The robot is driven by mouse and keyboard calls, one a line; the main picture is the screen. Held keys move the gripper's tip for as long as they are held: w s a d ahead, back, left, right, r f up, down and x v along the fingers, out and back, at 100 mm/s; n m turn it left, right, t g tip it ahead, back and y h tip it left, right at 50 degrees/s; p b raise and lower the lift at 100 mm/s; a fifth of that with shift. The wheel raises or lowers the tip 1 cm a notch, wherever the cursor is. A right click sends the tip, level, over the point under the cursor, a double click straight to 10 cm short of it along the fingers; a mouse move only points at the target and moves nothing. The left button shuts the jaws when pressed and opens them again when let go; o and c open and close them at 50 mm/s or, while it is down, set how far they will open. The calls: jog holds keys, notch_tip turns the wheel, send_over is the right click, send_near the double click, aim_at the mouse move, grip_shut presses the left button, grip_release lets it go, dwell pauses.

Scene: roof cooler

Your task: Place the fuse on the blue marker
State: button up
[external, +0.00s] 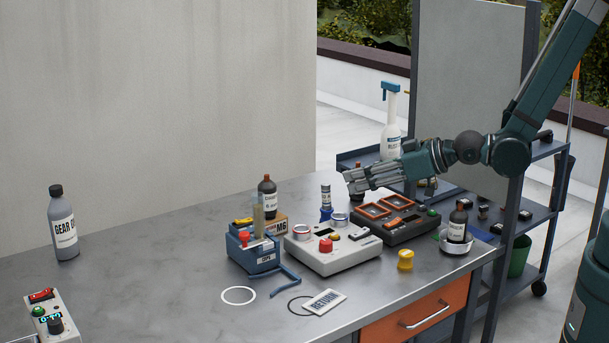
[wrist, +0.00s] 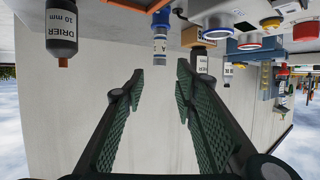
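A slim cylinder with a pale label and a blue band (external: 326,194), which looks like the fuse, stands upright behind the pale grey control box. It also shows upside down in the wrist view (wrist: 160,42). A blue knob-like piece (external: 326,213) is at its foot; I cannot tell whether it is under or in front of it. No flat blue marker is clearly visible; a white ring (external: 238,295) and a black ring (external: 298,306) lie on the table. My gripper (external: 352,181) is right of the cylinder and apart from it. In the wrist view its fingers (wrist: 158,75) are open and empty.
The pale control box (external: 333,256) and dark tray box (external: 397,226) crowd the middle. The table's left is mostly clear.

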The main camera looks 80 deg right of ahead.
jog(key=shift+v, duration=1.3)
jog(key=s+a+r+g+y, duration=0.1)
jog(key=s+a+r+g, duration=0.1)
jog(key=s, duration=0.8)
jog(key=s+a+r+n+g, duration=0.1)
jog(key=s+a, duration=0.4)
jog(key=s, duration=0.5)
jog(key=s+a+r+n+g+y, duration=0.1)
jog(key=s+a+r+g, duration=0.2)
jog(key=s, duration=0.7)
notch_tip(320, 180, up, 2)
jog(key=shift+a+r+y, duration=0.1)
jog(key=shift+a+y, duration=0.2)
jog(key=shift+a, duration=0.15)
